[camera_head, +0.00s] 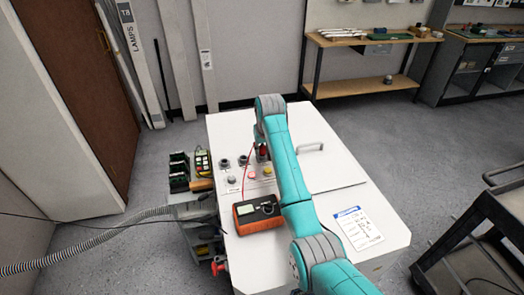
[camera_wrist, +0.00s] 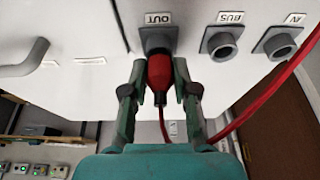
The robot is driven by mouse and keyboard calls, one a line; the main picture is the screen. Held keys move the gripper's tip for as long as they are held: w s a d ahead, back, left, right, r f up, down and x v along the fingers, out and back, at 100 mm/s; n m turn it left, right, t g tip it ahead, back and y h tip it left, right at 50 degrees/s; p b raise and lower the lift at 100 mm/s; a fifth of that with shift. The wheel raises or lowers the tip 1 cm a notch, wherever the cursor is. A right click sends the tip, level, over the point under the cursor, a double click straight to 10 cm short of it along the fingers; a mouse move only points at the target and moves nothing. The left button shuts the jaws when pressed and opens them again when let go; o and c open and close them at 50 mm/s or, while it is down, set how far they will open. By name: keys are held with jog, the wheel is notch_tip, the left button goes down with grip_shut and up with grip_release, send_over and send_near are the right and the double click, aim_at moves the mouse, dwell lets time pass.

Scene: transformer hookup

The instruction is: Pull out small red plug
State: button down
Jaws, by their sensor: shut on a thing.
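The small red plug (camera_wrist: 160,72) is between the two fingers of my gripper (camera_wrist: 160,88) in the wrist view, and the fingers are shut on its body. Its front end is at the grey socket marked OUT (camera_wrist: 157,37); I cannot tell how deep it sits in it. A red cable (camera_wrist: 170,128) trails from its back end. In the head view my gripper (camera_head: 262,153) is over the white cabinet top, mostly hidden by my arm, with a bit of red showing there.
Sockets marked BUS (camera_wrist: 221,43) and AV (camera_wrist: 280,42) sit beside OUT, both empty. The white cabinet (camera_head: 325,185) bears an orange meter (camera_head: 257,214), a paper sheet (camera_head: 358,228) and a handle (camera_head: 310,148). A red cable crosses near my gripper. A dark cart (camera_head: 475,225) stands at right.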

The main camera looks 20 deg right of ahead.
jog(key=shift+r, duration=1.55)
dwell(0.4)
jog(key=shift+r, duration=2.5)
jog(key=shift+s, duration=0.1)
